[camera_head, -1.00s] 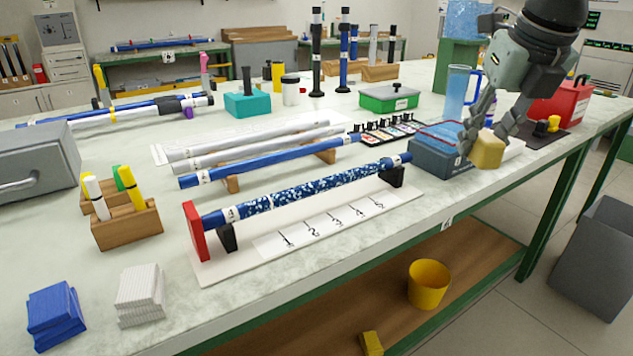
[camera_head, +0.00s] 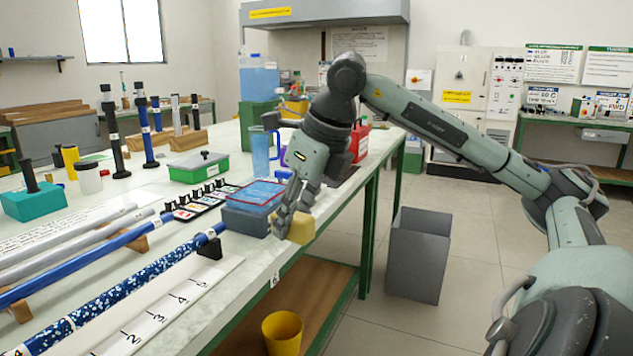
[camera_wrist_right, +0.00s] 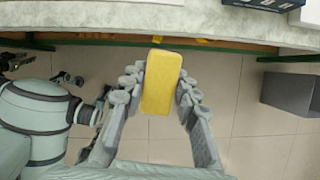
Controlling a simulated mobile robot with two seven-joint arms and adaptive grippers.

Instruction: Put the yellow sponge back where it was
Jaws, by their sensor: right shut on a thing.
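The yellow sponge (camera_head: 301,229) is a small block held between the fingers of my right gripper (camera_head: 290,220), at the front edge of the table beside a dark blue box (camera_head: 246,222). In the right wrist view the sponge (camera_wrist_right: 161,82) is upright between both fingers of the gripper (camera_wrist_right: 161,90), with the floor behind it and the table edge above. My left gripper does not show in the head view.
A yellow cup (camera_head: 283,333) stands on the lower shelf (camera_head: 327,283). A grey bin (camera_head: 418,255) stands on the floor right of the table. A blue jug (camera_head: 262,150) and red box (camera_head: 359,142) are behind the gripper. A speckled blue rod (camera_head: 100,300) lies at left.

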